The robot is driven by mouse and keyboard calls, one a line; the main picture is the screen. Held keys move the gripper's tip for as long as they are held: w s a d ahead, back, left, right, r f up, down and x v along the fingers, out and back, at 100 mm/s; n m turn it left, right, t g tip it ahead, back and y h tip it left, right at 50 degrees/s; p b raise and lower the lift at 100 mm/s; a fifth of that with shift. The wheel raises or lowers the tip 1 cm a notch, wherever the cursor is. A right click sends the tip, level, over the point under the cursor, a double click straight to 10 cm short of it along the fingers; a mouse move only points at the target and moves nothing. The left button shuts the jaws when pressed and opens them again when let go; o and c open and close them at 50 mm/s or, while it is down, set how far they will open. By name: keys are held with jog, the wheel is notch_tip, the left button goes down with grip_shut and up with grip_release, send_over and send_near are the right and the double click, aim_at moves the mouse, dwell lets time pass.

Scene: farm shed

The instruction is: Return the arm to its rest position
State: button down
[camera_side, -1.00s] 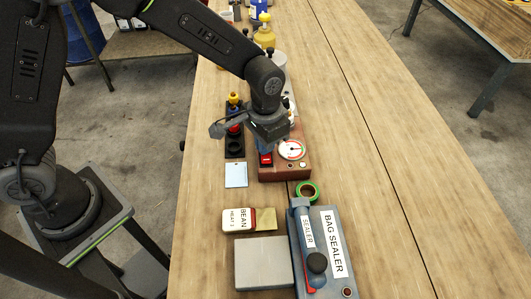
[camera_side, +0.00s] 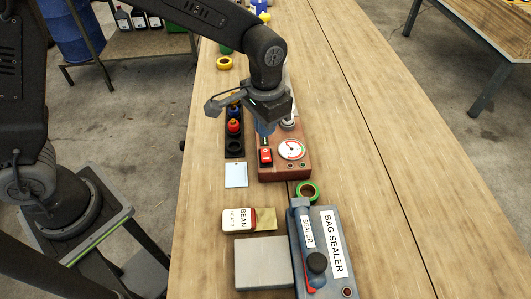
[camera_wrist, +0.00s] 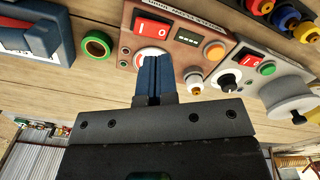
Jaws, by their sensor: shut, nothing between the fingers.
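My gripper (camera_side: 265,128) points down over the far part of a brown box (camera_side: 285,172). In the wrist view its blue fingers (camera_wrist: 148,82) are pressed together with nothing between them. The box has a red switch (camera_side: 265,156) and a round white dial (camera_side: 291,150). In the wrist view the fingers cover part of the dial (camera_wrist: 152,54). The exact gap between fingertips and box is hard to tell. My arm reaches in from the upper left.
A bag sealer (camera_side: 335,245), green tape roll (camera_side: 307,190), bean packet (camera_side: 240,219) and grey block (camera_side: 263,262) lie nearer the camera. A black rack (camera_side: 235,146) holds coloured knobs left of the box. The right side of the wooden table (camera_side: 370,150) is clear.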

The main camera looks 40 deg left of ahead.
jog(key=shift+r, duration=0.65)
jog(key=shift+s+a+r, duration=0.1)
jog(key=shift+a+r, duration=0.05)
jog(key=shift+r, duration=0.15)
jog(key=s+a+r+n+t, duration=0.1)
jog(key=s+a+r+t, duration=0.1)
jog(key=s+a+r, duration=0.3)
jog(key=s+a+r+n+t, duration=0.2)
jog(key=s+a+r, duration=0.4)
jog(key=s+a, duration=0.3)
jog(key=s+t, duration=0.1)
jog(key=s, duration=0.2)
jog(key=shift+a+r+t, duration=0.3)
